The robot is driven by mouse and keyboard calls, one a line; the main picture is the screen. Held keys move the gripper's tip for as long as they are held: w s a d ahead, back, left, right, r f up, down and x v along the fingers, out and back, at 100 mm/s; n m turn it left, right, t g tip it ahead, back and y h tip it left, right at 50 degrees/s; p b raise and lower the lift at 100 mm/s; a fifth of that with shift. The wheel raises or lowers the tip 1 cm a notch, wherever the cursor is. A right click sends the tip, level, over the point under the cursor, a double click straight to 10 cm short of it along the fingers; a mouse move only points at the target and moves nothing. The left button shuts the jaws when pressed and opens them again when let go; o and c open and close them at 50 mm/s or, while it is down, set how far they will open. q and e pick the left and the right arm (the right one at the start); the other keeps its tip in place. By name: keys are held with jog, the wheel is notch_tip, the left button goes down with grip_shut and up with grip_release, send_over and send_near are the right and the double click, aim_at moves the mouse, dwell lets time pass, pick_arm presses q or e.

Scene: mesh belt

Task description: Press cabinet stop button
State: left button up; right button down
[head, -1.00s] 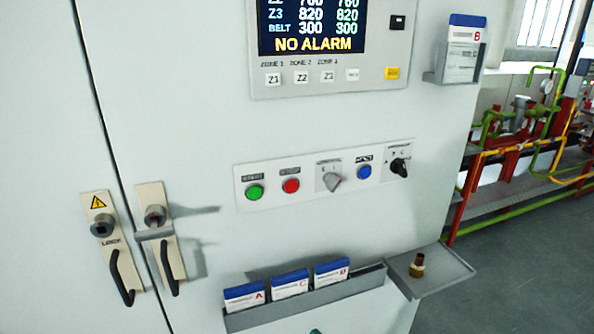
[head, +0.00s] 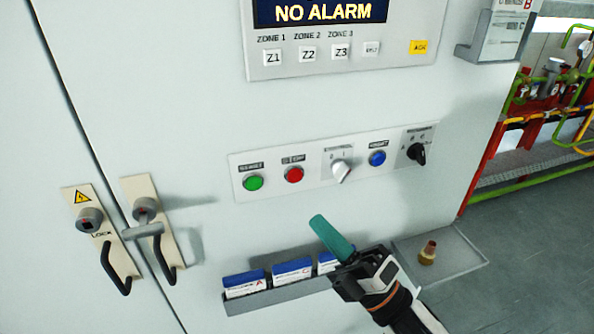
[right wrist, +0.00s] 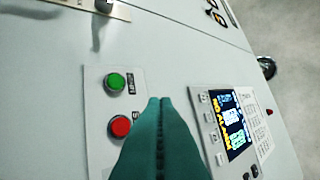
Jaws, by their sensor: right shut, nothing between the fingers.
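The red stop button (head: 294,174) sits on a pale button strip on the cabinet front, under a label reading STOP. The green start button (head: 253,182) is to its left. In the right wrist view the red button (right wrist: 120,127) is just left of my fingers, below the green one (right wrist: 115,82). My right gripper (head: 318,221) has teal fingers, shut and empty, below and slightly right of the red button in the head view. The fingers look apart from the button. My left gripper is not in view.
A grey selector (head: 341,171), a blue button (head: 377,158) and a black rotary switch (head: 416,153) continue the strip rightward. Below are a card rack (head: 280,296) and a small shelf (head: 460,250) with a brass fitting (head: 428,252). Door handles (head: 112,270) stick out at left.

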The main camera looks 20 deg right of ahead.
send_near(291, 174)
jog(key=shift+s+a+r+x, duration=0.1)
jog(key=shift+s+x, duration=0.05)
jog(key=shift+x, duration=0.75)
jog(key=shift+s+a+r+x, duration=0.1)
jog(key=shift+s+x, duration=0.05)
jog(key=shift+x, duration=0.75)
jog(key=shift+s+a+r+x, duration=0.1)
jog(key=shift+s+x, duration=0.05)
jog(key=shift+x, duration=0.75)
jog(key=shift+w, duration=0.4)
jog(key=shift+w, duration=0.45)
dwell(0.7)
jog(key=shift+s, duration=0.1)
jog(key=shift+s+d, duration=0.1)
jog(key=shift+s, duration=0.7)
jog(key=shift+s, duration=2.45)
